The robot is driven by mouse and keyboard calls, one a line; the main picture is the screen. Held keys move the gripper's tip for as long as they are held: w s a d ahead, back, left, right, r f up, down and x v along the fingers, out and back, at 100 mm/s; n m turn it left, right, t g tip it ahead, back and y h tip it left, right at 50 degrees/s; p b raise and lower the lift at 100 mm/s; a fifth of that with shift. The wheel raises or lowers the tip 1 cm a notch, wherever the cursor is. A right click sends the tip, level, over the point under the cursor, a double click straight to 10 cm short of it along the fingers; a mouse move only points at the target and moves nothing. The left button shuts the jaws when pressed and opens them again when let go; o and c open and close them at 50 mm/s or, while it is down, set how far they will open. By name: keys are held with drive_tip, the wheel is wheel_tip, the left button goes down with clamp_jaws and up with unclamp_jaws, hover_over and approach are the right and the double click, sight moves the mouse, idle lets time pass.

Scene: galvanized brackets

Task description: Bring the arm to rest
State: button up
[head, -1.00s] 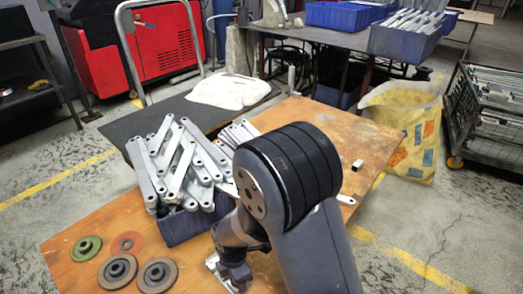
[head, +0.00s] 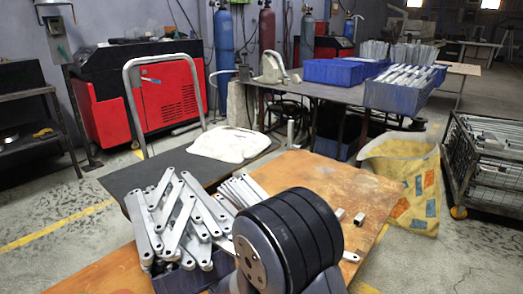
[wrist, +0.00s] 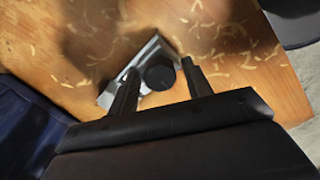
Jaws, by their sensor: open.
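My gripper (wrist: 160,67) shows in the wrist view with its two dark fingers apart, pointing at the wooden table top (wrist: 235,35). A silver metal piece (wrist: 106,98) and a dark round knob-like part (wrist: 158,73) appear between and just beyond the fingers. I cannot tell whether the fingers touch them. In the head view my gripper is out of sight; only my dark arm joint shows at the bottom.
A blue bin (head: 180,282) heaped with galvanized brackets (head: 178,215) stands left of my arm; a blue wall (wrist: 30,125) shows in the wrist view. Small metal pieces (head: 359,219) lie on the right of the table. A yellow sack (head: 402,180) and wire cage (head: 490,165) stand beyond.

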drive_tip(key=n, duration=0.5)
drive_tip(key=shift+n, duration=0.3)
wheel_tip(320, 180, up, 7)
drive_tip(key=p, duration=0.5)
drive_tip(key=shift+f, duration=0.1)
wheel_tip(320, 180, down, 7)
drive_tip(key=b, duration=0.5)
drive_tip(key=m, duration=0.7)
drive_tip(key=shift+m, duration=0.4)
drive_tip(key=m, duration=0.3)
drive_tip(key=shift+m, duration=0.4)
drive_tip(key=m, duration=0.4)
drive_tip(key=n, duration=0.6)
drive_tip(key=shift+n, duration=0.3)
